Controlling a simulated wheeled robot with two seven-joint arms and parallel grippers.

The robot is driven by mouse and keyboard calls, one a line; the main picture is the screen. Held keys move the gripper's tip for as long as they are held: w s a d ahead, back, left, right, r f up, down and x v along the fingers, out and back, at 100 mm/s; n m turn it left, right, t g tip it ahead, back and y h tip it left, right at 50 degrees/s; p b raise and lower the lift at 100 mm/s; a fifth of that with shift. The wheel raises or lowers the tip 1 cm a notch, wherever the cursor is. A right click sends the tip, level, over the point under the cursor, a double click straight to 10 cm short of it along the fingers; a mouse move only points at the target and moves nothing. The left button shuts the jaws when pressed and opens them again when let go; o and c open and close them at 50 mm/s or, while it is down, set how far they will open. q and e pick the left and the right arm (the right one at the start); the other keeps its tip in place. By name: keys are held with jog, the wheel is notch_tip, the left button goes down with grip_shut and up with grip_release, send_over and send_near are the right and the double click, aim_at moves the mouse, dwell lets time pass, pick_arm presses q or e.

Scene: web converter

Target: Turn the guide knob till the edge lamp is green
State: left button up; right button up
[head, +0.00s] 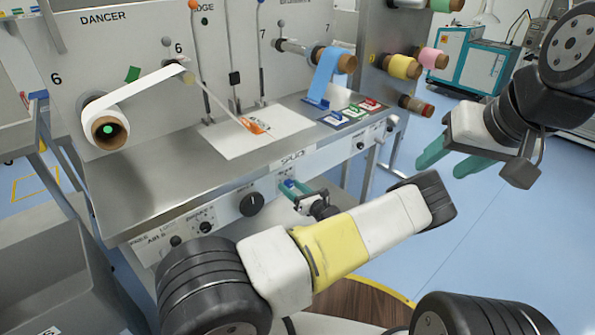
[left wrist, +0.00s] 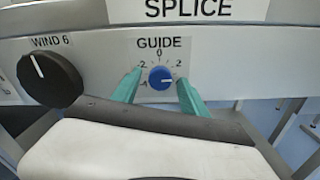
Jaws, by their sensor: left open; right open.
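The blue guide knob (left wrist: 161,78) is on the front panel under the GUIDE label, in the middle of the left wrist view. My left gripper (left wrist: 157,92) is open, with one teal finger on each side of the knob and visible gaps between. In the head view, the left gripper (head: 294,191) is at the knob (head: 290,184), below the SPLICE label. My right gripper (head: 457,160) is open and empty in the air at the right. A small lamp (head: 204,21) is under the EDGE label; I cannot tell its colour clearly.
A black WIND 6 knob (left wrist: 49,78) is left of the guide knob. A white sheet (head: 258,133) with an orange tag lies on the steel deck (head: 165,185). Paper and blue rolls are above. A grey bin (head: 50,270) stands at the lower left.

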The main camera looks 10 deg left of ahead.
pick_arm(q)
jog(key=shift+a, duration=0.1)
grip_shut()
dwell(0.3)
jog(key=shift+m, duration=2.9)
grip_release()
